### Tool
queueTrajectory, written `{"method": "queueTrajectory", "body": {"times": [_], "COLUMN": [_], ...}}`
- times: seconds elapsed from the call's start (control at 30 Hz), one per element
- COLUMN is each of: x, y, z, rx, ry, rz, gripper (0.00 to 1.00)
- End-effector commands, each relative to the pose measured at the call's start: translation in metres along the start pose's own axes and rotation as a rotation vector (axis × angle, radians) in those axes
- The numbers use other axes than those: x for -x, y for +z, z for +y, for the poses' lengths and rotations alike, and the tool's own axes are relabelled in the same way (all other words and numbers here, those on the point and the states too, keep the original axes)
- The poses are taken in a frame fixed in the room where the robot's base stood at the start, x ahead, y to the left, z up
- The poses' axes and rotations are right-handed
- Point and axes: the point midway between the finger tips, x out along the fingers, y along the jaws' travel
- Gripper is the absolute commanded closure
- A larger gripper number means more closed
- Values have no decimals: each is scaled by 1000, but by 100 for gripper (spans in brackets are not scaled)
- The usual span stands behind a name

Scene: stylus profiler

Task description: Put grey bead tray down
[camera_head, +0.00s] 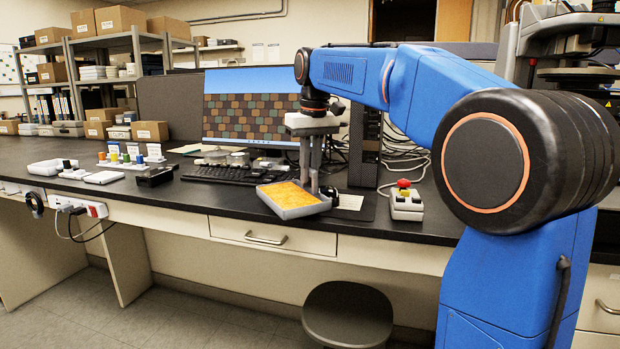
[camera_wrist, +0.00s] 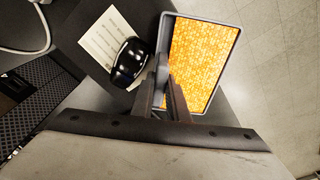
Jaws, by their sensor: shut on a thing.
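The grey bead tray (camera_head: 306,209) is a shallow grey tray filled with orange-yellow beads, at the front edge of the black bench. In the wrist view the tray (camera_wrist: 238,32) is at upper right, and part of it reaches past the bench edge, with the floor seen beyond it. My gripper (camera_head: 314,188) points down at the tray's back right side. In the wrist view my gripper (camera_wrist: 170,98) is shut on the tray's near left rim. The tray looks roughly level; whether its underside touches the bench cannot be told.
A black mouse (camera_wrist: 130,60) and a printed sheet (camera_wrist: 104,36) lie on a dark mat beside the tray. A keyboard (camera_head: 235,175) is to the left, and a control box with a red button (camera_head: 406,204) is to the right. A stool (camera_head: 347,312) stands below.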

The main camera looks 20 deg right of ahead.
Motion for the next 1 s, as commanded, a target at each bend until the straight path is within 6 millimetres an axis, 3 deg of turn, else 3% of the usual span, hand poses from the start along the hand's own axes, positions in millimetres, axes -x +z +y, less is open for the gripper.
{"method": "queueTrajectory", "body": {"times": [0.17,0.57,0.6,0.63,1.0], "x": [-17,-21,-21,-21,-18], "y": [2,2,2,2,2], "z": [0,0,0,0,0], "rx": [0,0,0,0,0], "ry": [0,0,0,0,0], "rz": [1,0,0,0,1], "gripper": [100,100,77,70,68]}}
